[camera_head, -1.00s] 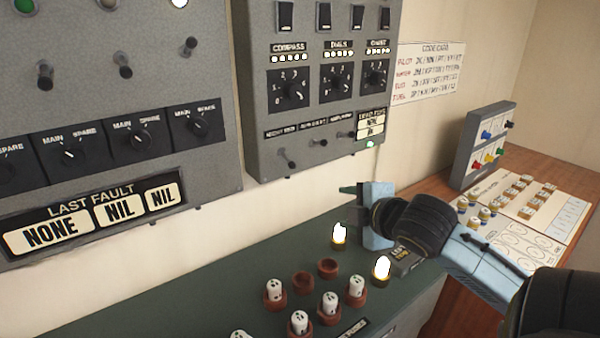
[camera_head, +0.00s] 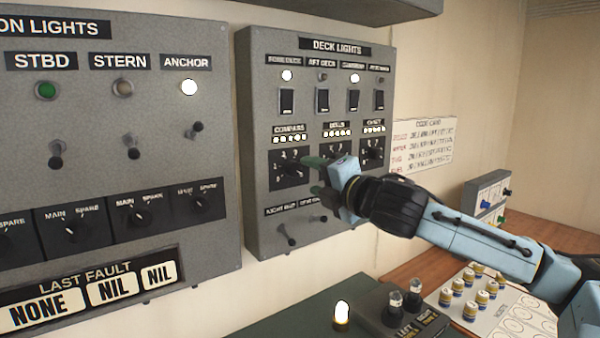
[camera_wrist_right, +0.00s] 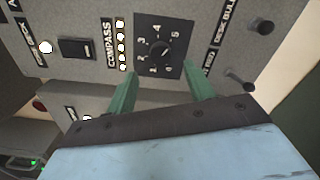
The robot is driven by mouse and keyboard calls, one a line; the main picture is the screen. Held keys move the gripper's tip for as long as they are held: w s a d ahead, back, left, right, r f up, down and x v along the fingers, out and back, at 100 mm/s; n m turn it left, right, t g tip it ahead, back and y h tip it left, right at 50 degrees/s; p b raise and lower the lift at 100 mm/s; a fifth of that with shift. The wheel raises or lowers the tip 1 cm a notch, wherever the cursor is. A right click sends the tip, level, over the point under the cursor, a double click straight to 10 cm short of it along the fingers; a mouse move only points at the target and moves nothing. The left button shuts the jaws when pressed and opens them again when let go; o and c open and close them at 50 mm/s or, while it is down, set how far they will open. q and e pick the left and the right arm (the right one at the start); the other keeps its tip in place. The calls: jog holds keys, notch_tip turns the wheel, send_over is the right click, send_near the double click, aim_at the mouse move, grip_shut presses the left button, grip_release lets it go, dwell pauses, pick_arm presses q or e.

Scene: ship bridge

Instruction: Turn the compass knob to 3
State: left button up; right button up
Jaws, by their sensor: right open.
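The compass knob (camera_head: 291,172) is a black rotary knob on a dark numbered dial plate under the COMPASS label on the deck lights panel. In the right wrist view the compass knob (camera_wrist_right: 160,52) shows with numbers around it; which number its pointer marks is too small to tell surely. My right gripper (camera_head: 316,175) is open, its green fingers just right of the compass dial and partly in front of the dials plate. In the right wrist view the right gripper (camera_wrist_right: 160,88) has its fingers apart on either side below the knob, not touching it. My left gripper is not in view.
Two similar dials stand to the right, partly behind my right arm. Switches (camera_head: 287,101) sit above, and small levers (camera_head: 289,235) below. The LAST FAULT panel (camera_head: 90,290) is left. A lit lamp (camera_head: 342,312) stands on the green desk below.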

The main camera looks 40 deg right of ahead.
aim_at(296, 170)
jog(key=shift+w+r, duration=0.1)
jog(key=shift+w, duration=0.75)
jog(key=shift+w+d, duration=0.15)
jog(key=shift+w, duration=0.4)
jog(key=shift+w+d+f, duration=0.25)
jog(key=shift+w+d, duration=0.25)
jog(key=shift+w, duration=0.1)
jog(key=shift+w+a+r+b, duration=0.1)
jog(key=shift+w+a+b, duration=0.15)
jog(key=shift+w, duration=0.2)
jog(key=shift+w+a+r+b, duration=0.1)
jog(key=shift+w+b, duration=0.15)
jog(key=shift+w, duration=0.15)
jog(key=shift+c, duration=0.4)
jog(key=c, duration=0.9)
